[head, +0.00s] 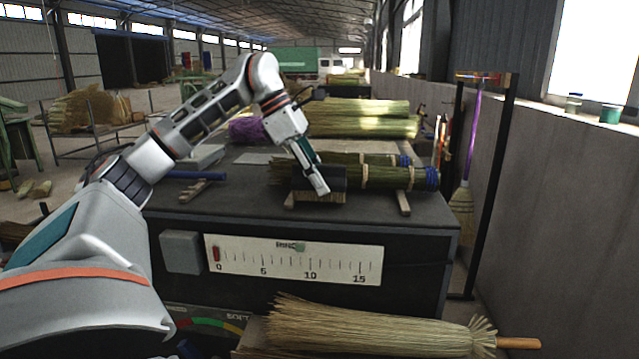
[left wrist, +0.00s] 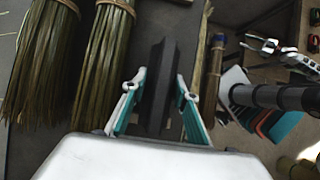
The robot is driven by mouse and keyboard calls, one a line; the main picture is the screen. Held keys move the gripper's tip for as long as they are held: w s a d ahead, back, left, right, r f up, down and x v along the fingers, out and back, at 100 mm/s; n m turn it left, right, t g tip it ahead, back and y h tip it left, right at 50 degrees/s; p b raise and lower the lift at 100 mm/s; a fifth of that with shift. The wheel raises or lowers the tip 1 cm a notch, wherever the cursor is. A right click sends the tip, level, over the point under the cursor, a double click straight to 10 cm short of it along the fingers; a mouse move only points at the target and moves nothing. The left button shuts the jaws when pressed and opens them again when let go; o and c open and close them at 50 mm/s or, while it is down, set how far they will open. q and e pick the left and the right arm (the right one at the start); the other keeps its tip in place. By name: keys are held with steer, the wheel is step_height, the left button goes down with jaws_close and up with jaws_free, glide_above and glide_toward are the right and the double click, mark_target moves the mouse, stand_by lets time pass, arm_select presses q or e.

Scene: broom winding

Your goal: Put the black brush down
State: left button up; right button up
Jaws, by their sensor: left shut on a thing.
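The black brush (head: 335,178) has a dark block back and short tan bristles pointing down. In the head view it is at the front of the dark worktable (head: 235,222), just in front of the tied straw bundles. My left gripper (head: 319,186) comes down on it from above and is shut on its block. In the left wrist view the brush (left wrist: 160,85) stands as a dark slab between the two teal fingers of my left gripper (left wrist: 160,78). The bristles are at or very near the tabletop; I cannot tell whether they touch.
Tied straw bundles (head: 385,177) lie on wooden slats behind and right of the brush. Larger bundles (head: 360,125) lie farther back. A blue-handled tool (head: 195,175) and a wooden piece (head: 193,191) lie left. A broom (head: 340,327) lies below the table front.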

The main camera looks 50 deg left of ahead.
arm_select(q)
steer(key=shift+f, duration=0.1)
steer(key=o, duration=1.2)
steer(key=shift+c, duration=0.2)
